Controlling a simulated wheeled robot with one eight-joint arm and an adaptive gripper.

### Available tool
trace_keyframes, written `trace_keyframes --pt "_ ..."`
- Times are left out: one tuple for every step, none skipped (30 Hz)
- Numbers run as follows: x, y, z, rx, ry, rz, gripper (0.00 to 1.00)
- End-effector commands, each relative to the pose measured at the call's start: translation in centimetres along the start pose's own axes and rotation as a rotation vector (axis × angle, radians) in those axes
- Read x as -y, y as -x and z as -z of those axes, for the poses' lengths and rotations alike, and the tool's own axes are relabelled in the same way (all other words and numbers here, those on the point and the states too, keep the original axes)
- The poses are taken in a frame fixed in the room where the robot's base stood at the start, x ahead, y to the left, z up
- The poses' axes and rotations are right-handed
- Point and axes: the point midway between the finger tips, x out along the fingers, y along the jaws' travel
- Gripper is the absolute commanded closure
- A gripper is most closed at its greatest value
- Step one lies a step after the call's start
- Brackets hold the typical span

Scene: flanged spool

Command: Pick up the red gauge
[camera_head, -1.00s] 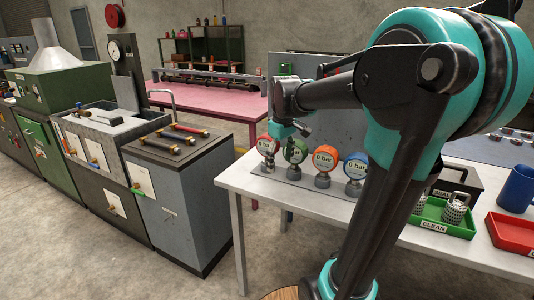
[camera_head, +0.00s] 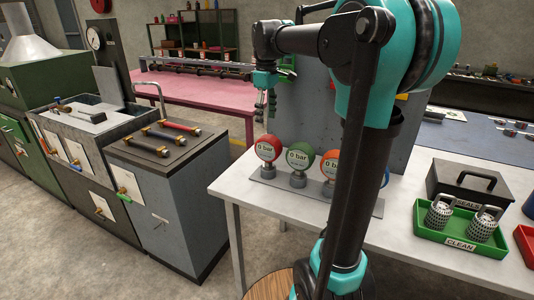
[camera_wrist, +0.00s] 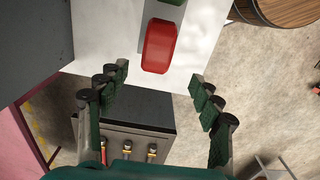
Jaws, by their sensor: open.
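The red gauge (camera_head: 268,149) is a round dial reading "0 bar" on a grey stem. It stands upright at the left end of a row of gauges on a grey base plate, near the white table's left end. My gripper (camera_head: 265,98) is above it, pointing down, open and empty. In the wrist view the red gauge (camera_wrist: 159,45) shows from above as a red rounded block. It lies ahead of and between the open fingers of my gripper (camera_wrist: 160,88), apart from both.
A green gauge (camera_head: 300,157) stands close to the right of the red one, then an orange gauge (camera_head: 329,164), partly behind my arm. A grey panel (camera_head: 300,105) rises behind the row. A green tray (camera_head: 450,240) sits further right. A grey cabinet (camera_head: 165,205) stands left of the table.

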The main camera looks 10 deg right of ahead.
Motion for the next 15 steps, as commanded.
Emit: trace_keyframes --pt "0.0 -0.8 0.0 0.0 0.0 0.0 0.34" --pt "0.0 -1.4 0.0 0.0 0.0 0.0 0.34" --pt "0.0 -2.2 0.0 0.0 0.0 0.0 0.34" --pt "0.0 -2.8 0.0 0.0 -0.001 0.0 0.34" --pt "0.0 -3.4 0.0 0.0 -0.001 0.0 0.34" --pt "0.0 -4.2 0.0 0.0 -0.001 0.0 0.34" --pt "0.0 -4.8 0.0 0.0 -0.001 0.0 0.34" --pt "-0.1 -5.4 0.0 0.0 -0.001 0.0 0.34" --pt "0.0 -6.2 0.0 0.0 -0.001 0.0 0.34" --pt "0.0 -6.8 -0.1 0.0 -0.001 0.0 0.34" --pt "0.0 -7.4 -0.1 0.0 -0.001 0.0 0.34" --pt "-0.1 -8.1 -0.1 0.0 -0.001 0.0 0.34" --pt "-0.1 -8.7 -0.1 0.0 -0.001 0.0 0.34" --pt "-0.1 -9.1 -0.1 0.0 -0.001 0.0 0.34" --pt "-0.1 -9.7 -0.1 0.0 -0.001 0.0 0.34"
